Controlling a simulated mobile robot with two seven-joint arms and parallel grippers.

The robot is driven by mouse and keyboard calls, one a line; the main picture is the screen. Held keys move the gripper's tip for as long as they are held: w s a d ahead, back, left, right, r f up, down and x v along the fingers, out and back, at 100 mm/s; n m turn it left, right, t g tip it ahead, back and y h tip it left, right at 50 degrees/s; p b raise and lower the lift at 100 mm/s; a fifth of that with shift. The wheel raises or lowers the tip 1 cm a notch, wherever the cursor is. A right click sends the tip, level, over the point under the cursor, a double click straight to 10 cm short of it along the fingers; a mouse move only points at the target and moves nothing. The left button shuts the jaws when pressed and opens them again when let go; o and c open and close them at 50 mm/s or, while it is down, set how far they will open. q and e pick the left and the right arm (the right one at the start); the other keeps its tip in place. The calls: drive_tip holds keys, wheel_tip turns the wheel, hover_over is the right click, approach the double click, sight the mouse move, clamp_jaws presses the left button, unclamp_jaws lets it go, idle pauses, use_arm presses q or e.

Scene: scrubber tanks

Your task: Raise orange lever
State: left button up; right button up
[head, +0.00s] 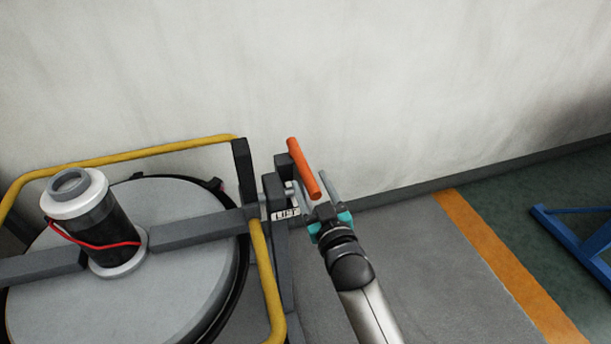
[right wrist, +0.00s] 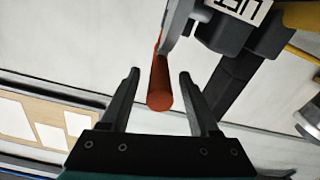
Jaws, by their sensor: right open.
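The orange lever (head: 304,168) is a bar on a dark bracket beside the tank, with a LIFT label (head: 286,214) below it. In the head view it slants, its near end lower right. My right gripper (head: 314,186) is open at the lever's near end. In the right wrist view the lever (right wrist: 160,85) lies between the two spread fingers (right wrist: 159,75), with a visible gap on each side. Its rounded end points toward the palm. My left gripper is not in view.
The round grey tank lid (head: 190,280) carries a black and white cylinder (head: 98,225) with a red cord. A yellow rail (head: 130,156) runs around it. A pale wall (head: 400,90) stands close behind the lever. Grey floor (head: 450,290) is clear at right; a blue frame (head: 570,245) stands further right.

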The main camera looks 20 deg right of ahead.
sight(305, 173)
drive_tip(key=w+b, duration=0.1)
drive_tip(key=w, duration=0.2)
drive_tip(key=shift+a+f, duration=0.1)
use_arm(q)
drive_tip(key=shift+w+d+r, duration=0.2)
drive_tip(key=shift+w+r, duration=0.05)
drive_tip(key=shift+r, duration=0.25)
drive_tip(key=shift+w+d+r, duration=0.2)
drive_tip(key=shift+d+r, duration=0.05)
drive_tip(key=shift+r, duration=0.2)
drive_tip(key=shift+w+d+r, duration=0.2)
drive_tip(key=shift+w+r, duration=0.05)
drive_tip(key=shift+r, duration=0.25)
use_arm(e)
drive_tip(key=shift+w, duration=0.7)
clamp_jaws()
